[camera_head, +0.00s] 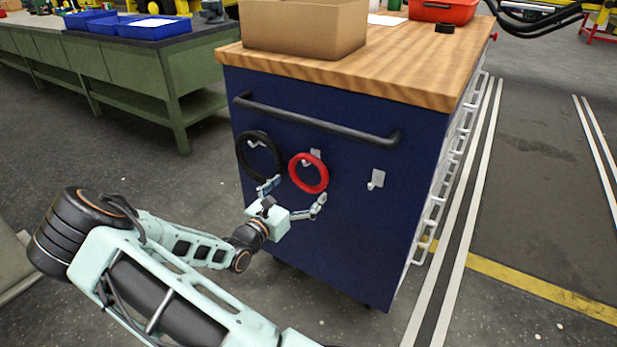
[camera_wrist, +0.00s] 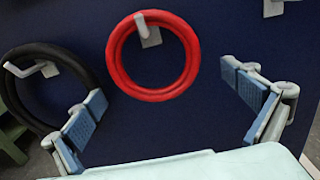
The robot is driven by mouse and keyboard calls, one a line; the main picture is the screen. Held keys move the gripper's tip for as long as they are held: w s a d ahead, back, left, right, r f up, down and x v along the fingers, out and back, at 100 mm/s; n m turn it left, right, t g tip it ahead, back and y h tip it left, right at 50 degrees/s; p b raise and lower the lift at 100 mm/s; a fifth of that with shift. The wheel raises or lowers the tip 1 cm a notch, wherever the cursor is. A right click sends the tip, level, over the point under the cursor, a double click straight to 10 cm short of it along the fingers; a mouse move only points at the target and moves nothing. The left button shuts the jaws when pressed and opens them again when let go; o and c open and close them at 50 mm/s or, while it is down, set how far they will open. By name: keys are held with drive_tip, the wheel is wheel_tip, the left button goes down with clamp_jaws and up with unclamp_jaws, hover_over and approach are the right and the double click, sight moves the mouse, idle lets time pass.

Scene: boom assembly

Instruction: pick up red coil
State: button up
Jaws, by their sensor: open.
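The red coil (camera_head: 323,181) hangs on a white hook on the dark blue side of a workbench cabinet. In the wrist view the red coil (camera_wrist: 116,68) is ahead of my gripper, in the upper middle, with its hook (camera_wrist: 149,36) through the top. My gripper (camera_head: 294,196) is in front of the cabinet, just below the coil. In the wrist view my gripper (camera_wrist: 170,104) has its fingers spread wide, one to each side below the coil, with nothing between them. The coil appears apart from both fingers.
A black coil (camera_head: 242,158) hangs on a hook left of the red one, close to my left finger. An empty hook (camera_head: 376,179) is to the right. A dark handle bar (camera_head: 310,121) crosses above the coils. A cardboard box (camera_head: 300,28) sits on the wooden top.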

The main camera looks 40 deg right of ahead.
sight(302, 161)
drive_tip(key=b+x, duration=0.2)
drive_tip(key=x, duration=0.3)
drive_tip(key=shift+w+d, duration=0.1)
drive_tip(key=shift+w, duration=0.2)
drive_tip(key=shift+r, duration=0.1)
drive_tip(key=c, duration=1.4)
drive_tip(key=shift+r, duration=0.1)
drive_tip(key=shift+a+r+p, duration=0.25)
drive_tip(key=shift+r+p, duration=0.15)
drive_tip(key=shift+p, duration=0.1)
wheel_tip(302, 161, up, 6)
drive_tip(key=p, duration=0.2)
drive_tip(key=shift+r+p, duration=0.1)
drive_tip(key=shift+p, duration=0.3)
drive_tip(key=p+v, duration=0.4)
drive_tip(key=v, duration=1.5)
drive_tip(key=shift+s+a, duration=0.2)
drive_tip(key=shift+a, duration=0.05)
